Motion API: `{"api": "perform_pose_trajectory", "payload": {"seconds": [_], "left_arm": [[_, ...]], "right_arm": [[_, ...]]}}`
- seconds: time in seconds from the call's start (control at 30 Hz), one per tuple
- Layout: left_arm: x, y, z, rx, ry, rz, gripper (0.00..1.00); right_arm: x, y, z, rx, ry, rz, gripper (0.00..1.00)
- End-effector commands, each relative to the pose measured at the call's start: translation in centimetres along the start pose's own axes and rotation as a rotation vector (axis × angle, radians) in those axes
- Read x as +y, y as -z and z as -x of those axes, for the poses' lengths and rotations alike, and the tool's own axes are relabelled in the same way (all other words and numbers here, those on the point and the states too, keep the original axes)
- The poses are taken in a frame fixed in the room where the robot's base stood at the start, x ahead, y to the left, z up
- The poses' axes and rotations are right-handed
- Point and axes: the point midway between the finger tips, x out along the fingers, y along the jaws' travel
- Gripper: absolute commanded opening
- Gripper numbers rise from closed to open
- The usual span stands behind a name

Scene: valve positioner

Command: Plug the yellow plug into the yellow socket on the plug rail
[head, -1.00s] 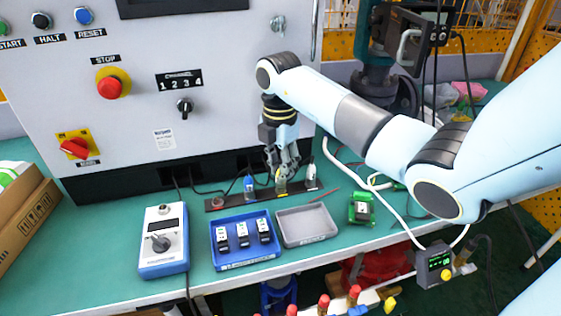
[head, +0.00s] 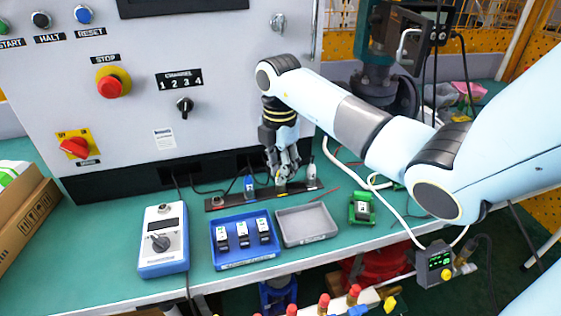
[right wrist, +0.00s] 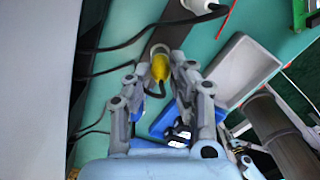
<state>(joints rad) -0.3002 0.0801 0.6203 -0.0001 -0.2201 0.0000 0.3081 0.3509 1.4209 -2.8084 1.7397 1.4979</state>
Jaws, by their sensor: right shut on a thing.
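The yellow plug (head: 281,188) stands at the plug rail (head: 228,201), between the blue plug (head: 249,187) and the white plug (head: 311,172). My right gripper (head: 281,180) reaches down from above and is shut on the yellow plug. In the right wrist view the yellow plug (right wrist: 160,72) shows between the fingers of my right gripper (right wrist: 160,80), with a dark cable at its near end and a grey round piece at its far end. The fingers hide much of it in the head view, and I cannot tell how deep it sits. My left gripper is not in view.
A blue tray (head: 247,265) with small modules and an empty grey tray (head: 307,239) lie in front of the rail. A blue-white control box (head: 164,264) stands left, a green part (head: 361,208) right. The grey cabinet (head: 225,110) rises closely behind.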

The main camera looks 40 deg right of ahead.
Motion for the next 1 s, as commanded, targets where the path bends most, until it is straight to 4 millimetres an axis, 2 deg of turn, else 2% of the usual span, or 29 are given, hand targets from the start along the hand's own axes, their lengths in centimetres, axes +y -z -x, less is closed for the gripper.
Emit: {"api": "perform_pose_trajectory", "payload": {"seconds": [0.17, 0.2, 0.4, 0.57, 0.7, 1.0], "left_arm": [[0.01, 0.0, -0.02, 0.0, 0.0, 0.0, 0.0], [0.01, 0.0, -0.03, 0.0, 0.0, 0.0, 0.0], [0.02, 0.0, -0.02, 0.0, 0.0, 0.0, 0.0], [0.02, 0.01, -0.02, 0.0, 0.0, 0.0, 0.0], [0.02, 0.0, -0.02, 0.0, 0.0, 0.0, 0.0], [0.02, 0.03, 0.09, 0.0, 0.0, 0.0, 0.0]], "right_arm": [[-0.11, 0.05, -0.21, 0.001, 0.003, 0.0, 0.0], [-0.12, 0.05, -0.22, 0.001, 0.004, 0.0, 0.23], [-0.09, 0.04, -0.17, 0.001, 0.003, 0.0, 0.47], [-0.07, 0.03, -0.13, 0.001, 0.002, 0.0, 0.47], [-0.06, 0.03, -0.12, 0.001, 0.002, 0.0, 0.63], [-0.04, 0.02, 0.02, 0.0, 0.001, 0.0, 0.63]]}}
